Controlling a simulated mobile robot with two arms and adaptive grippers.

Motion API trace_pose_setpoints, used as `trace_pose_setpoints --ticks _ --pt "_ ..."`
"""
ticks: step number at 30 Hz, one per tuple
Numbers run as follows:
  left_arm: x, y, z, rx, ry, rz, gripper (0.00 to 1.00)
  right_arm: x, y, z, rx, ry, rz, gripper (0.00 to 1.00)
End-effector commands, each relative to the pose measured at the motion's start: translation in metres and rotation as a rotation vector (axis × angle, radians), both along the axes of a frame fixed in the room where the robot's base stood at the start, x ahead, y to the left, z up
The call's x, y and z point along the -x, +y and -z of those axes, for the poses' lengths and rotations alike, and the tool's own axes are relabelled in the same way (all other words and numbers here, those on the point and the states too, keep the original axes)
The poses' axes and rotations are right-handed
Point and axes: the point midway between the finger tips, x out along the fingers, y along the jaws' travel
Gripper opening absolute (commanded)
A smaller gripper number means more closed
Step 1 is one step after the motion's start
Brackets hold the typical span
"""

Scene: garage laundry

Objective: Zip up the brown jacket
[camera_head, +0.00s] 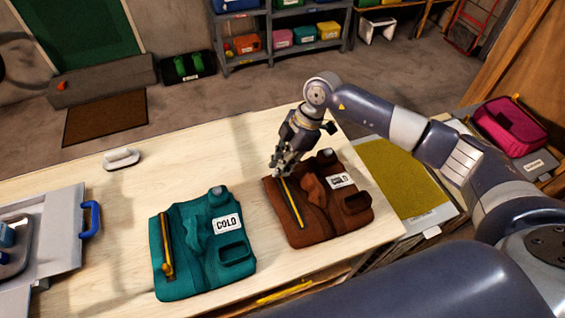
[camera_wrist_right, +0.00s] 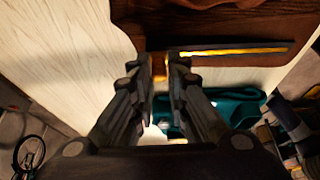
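The brown jacket (camera_head: 330,212) lies flat at the right end of the pale wooden table, with a white label and a yellow zip strip (camera_head: 291,203) along its left side. My right gripper (camera_head: 279,170) is at the upper end of that strip, pointing down. In the right wrist view the zip strip (camera_wrist_right: 235,50) runs right from the fingertips (camera_wrist_right: 163,62), over dark brown cloth. The fingertips are a narrow gap apart, with brown and yellow between them. I cannot tell whether they grip the zip pull. My left gripper is not in view.
A teal jacket (camera_head: 200,245) with a yellow zip and "COLD" label lies left of the brown one. A grey case (camera_head: 45,240) with a blue handle sits at the table's left end, and a small white object (camera_head: 121,158) near the back edge. Table between them is clear.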

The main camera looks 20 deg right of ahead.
Motion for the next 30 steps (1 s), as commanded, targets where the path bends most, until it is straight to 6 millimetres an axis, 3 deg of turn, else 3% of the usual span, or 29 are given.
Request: trace_pose_setpoints --ticks 14,30 --pt "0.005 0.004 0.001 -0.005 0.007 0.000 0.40 0.000 -0.002 -0.004 0.000 0.001 0.000 0.33" --pt "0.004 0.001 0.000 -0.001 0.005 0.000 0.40 -0.001 -0.040 -0.095 0.001 0.000 0.000 0.33"
